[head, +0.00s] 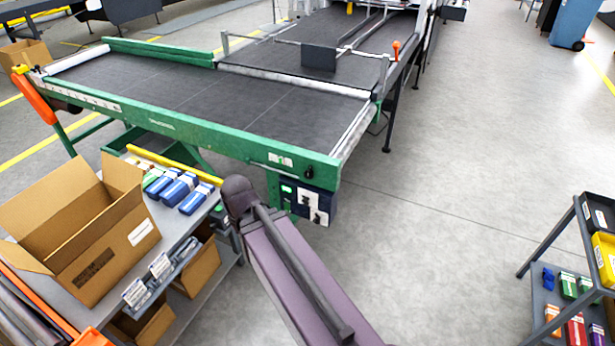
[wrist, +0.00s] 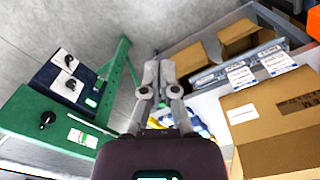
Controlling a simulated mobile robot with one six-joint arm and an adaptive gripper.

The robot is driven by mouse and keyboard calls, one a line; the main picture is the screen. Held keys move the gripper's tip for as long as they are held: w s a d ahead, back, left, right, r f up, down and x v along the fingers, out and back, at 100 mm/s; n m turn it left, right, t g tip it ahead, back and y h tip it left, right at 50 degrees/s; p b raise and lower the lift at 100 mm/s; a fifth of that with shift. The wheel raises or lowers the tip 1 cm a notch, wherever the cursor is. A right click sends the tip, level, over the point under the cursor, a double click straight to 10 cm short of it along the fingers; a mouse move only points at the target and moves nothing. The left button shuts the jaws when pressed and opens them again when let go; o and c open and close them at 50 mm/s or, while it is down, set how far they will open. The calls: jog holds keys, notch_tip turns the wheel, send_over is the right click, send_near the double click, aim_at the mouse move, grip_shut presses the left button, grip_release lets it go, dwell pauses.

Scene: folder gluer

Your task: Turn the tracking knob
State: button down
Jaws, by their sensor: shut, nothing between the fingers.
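A round black knob (head: 309,172), likely the tracking knob, sits on the green side rail of the conveyor, near its right corner. It also shows in the wrist view (wrist: 47,118) at the left, on the green rail beside a small white label. In the head view my arm hides most of the gripper.
A bench (head: 178,235) at the left holds an open cardboard box (head: 75,225) and several blue-and-white packs (head: 180,190), close beside my arm. A cart (head: 545,290) with bins stands at the right. The floor between is clear.

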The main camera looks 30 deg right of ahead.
dwell(0.3)
jog(key=c, duration=0.9)
grip_release()
jog(key=shift+f, duration=0.1)
jog(key=o, duration=0.3)
jog(key=shift+w+d+f, duration=0.15)
jog(key=shift+w+d, duration=0.05)
jog(key=o, duration=0.5)
jog(key=shift+w+d+f+m+h+b, duration=0.3)
jog(key=shift+w+d+f+h+b, duration=0.4)
jog(key=shift+b, duration=0.4)
jog(key=m+t+h+b, duration=0.45)
jog(key=h+b, duration=0.85)
jog(key=b, duration=0.6)
send_near(307, 175)
jog(key=shift+v, duration=1.5)
jog(key=shift+w+g, duration=0.15)
jog(key=shift+g, duration=0.1)
jog(key=b+x, duration=0.3)
jog(key=x, duration=1)
jog(key=shift+d+f+b, duration=0.1)
jog(key=shift+d+b, duration=0.2)
jog(key=shift+b, duration=0.1)
